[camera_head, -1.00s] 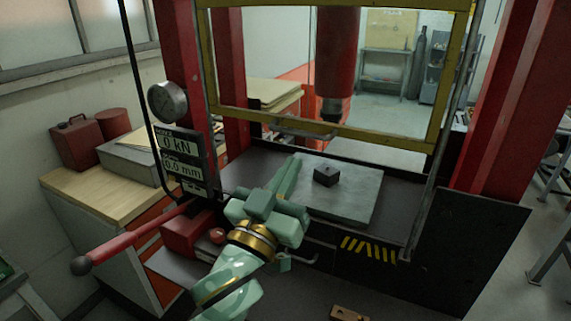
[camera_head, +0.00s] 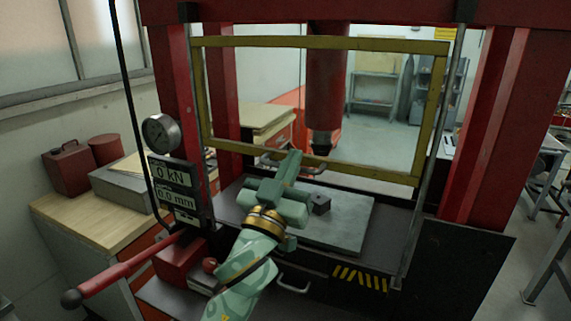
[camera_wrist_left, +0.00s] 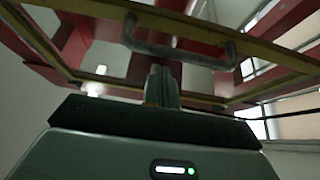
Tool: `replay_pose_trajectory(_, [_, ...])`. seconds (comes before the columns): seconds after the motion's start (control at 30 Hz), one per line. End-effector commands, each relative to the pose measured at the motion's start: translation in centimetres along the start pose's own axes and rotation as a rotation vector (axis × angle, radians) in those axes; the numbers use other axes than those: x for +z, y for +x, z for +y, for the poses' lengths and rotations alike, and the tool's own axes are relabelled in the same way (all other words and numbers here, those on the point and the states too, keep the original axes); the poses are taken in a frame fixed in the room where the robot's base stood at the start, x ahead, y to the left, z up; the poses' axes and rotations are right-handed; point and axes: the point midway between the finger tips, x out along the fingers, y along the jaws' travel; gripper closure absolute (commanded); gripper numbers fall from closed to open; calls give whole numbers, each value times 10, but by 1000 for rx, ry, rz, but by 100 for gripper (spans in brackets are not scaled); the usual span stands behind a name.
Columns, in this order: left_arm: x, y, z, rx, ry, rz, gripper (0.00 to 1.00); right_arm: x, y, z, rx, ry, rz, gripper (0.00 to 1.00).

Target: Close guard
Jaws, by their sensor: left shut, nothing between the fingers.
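The guard is a clear panel in a yellow frame (camera_head: 392,176) on the front of the red press. It is raised, with its lower bar well above the press bed. A grey handle (camera_head: 312,168) is on that lower bar; it also shows in the left wrist view (camera_wrist_left: 180,52). My left gripper (camera_head: 293,154) is shut and empty, its tips up at the lower bar near the handle's left part. In the wrist view, the shut fingers (camera_wrist_left: 162,80) point up just below the handle; I cannot tell whether they touch it. My right gripper is out of view.
A small dark block (camera_head: 319,204) sits on the grey plate (camera_head: 345,225) of the press bed, just right of my left gripper. A red lever with a black knob (camera_head: 118,276) sticks out at the left. A gauge (camera_head: 160,132) and readout box (camera_head: 174,185) hang beside the press.

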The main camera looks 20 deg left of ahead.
Motion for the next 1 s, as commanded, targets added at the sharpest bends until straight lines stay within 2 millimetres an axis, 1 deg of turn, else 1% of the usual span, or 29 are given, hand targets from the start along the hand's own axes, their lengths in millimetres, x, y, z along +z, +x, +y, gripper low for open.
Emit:
replay_pose_trajectory(0.03, [7, -2, 0, 0, -2, -1, 100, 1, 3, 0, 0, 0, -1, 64])
replay_pose_trajectory(0.13, [12, -4, 0, 0, -1, 0, 100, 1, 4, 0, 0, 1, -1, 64])
replay_pose_trajectory(0.53, [14, -5, 0, 1, -1, 1, 100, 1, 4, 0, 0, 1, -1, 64])
replay_pose_trajectory(0.67, [20, -9, 0, 0, -2, -1, 100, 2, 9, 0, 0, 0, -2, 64])
replay_pose_trajectory(0.77, [32, -16, 0, 0, -3, -2, 100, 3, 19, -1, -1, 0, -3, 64])
replay_pose_trajectory(0.87, [53, -27, -1, -1, -3, -5, 100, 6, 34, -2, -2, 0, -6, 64])
replay_pose_trajectory(1.0, [90, -48, -10, -2, -1, -9, 100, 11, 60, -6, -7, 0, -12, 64])
